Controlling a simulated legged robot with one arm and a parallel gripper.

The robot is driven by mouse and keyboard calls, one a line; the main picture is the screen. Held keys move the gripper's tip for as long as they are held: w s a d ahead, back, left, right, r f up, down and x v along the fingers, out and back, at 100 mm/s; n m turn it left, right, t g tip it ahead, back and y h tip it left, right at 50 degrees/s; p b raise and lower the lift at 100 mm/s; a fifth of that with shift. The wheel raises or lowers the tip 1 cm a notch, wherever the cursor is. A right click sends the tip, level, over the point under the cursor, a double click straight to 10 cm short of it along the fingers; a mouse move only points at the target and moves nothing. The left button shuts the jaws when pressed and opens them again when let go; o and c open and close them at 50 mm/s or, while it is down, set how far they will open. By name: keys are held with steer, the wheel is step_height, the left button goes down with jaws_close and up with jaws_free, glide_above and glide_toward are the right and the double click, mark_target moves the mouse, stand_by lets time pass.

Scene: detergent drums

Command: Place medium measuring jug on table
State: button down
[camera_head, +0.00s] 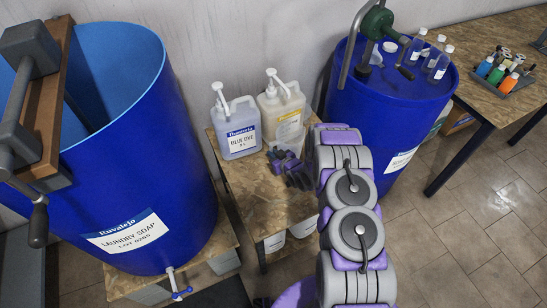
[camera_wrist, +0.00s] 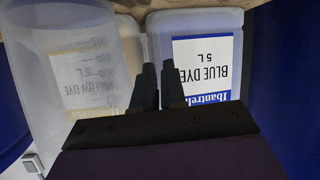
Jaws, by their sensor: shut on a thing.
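My gripper (camera_head: 289,168) is low over the small wood-topped table (camera_head: 248,192) between the two blue drums. In the wrist view its dark fingers (camera_wrist: 158,70) are close together. A pale, see-through vessel (camera_wrist: 90,45) fills the left of that view against the fingers; it appears to be the measuring jug, held by its edge. A faded yellow-dye label shows through it. I cannot make out the jug in the head view, where my arm covers part of the table. Its height above the tabletop is unclear.
A blue dye jug (camera_head: 238,130) and a yellowish dye jug (camera_head: 282,110), both with pumps, stand at the table's back. A soap drum (camera_head: 135,170) is left; a closed drum (camera_head: 375,115) with bottles is right. Another table (camera_head: 485,50) holds a tray of small bottles.

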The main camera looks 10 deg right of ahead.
steer(key=shift+a+f, duration=0.25)
steer(key=shift+f, duration=0.45)
steer(key=c, duration=1.4)
jaws_free()
steer(key=shift+d, duration=0.2)
steer(key=shift+o, duration=1.1)
steer(key=shift+a, duration=0.1)
steer(key=shift+r, duration=0.1)
